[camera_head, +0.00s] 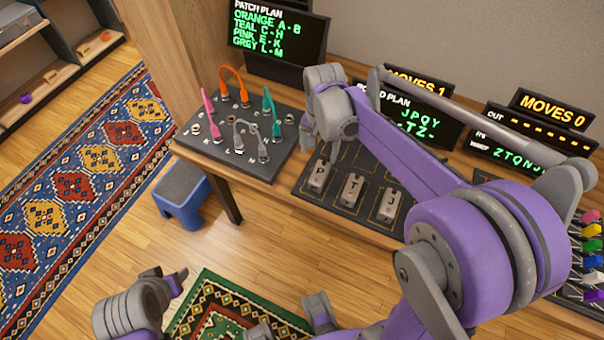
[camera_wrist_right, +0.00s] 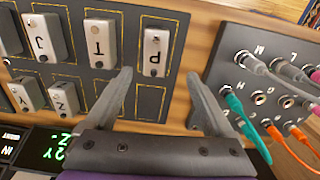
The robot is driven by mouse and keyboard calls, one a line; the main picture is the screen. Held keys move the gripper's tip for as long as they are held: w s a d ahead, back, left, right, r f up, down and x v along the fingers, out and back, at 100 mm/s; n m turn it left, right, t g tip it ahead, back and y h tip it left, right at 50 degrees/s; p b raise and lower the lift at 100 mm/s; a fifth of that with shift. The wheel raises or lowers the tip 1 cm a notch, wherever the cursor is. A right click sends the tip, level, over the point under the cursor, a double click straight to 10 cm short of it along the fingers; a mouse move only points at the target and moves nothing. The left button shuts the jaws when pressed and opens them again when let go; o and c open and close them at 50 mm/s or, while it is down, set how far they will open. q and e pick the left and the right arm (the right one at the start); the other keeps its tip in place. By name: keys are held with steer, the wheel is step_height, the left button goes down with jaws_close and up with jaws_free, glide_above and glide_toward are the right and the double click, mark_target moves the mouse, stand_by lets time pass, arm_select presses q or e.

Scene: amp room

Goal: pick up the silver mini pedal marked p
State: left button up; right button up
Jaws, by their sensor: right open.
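The silver mini pedal marked P (camera_head: 318,177) lies on the dark pedal board (camera_head: 338,217), leftmost of a row with pedals marked T (camera_head: 351,190) and J (camera_head: 388,206). The pedal marked P also shows in the right wrist view (camera_wrist_right: 157,48). My right gripper (camera_wrist_right: 158,75) is open and empty above the board. In the wrist view the P pedal shows between and just beyond its spread fingertips, apart from both. In the head view the right arm hides part of the board.
A patch panel (camera_head: 240,135) with standing coloured cables is left of the board. Display screens (camera_head: 410,125) stand behind. More pedals, marked Y (camera_wrist_right: 25,95) and Z (camera_wrist_right: 63,96), lie on the board. A blue stool (camera_head: 182,195) is on the floor at left.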

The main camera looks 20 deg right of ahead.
glide_above(320, 171)
step_height(320, 171, down, 5)
steer(key=shift+a+r, duration=0.1)
steer(key=shift+a+f, duration=0.1)
steer(key=shift+f, duration=0.45)
steer(key=f, duration=0.5)
steer(key=shift+d+b, duration=0.25)
steer(key=shift+b, duration=0.1)
steer(key=shift+r, duration=0.1)
jaws_close()
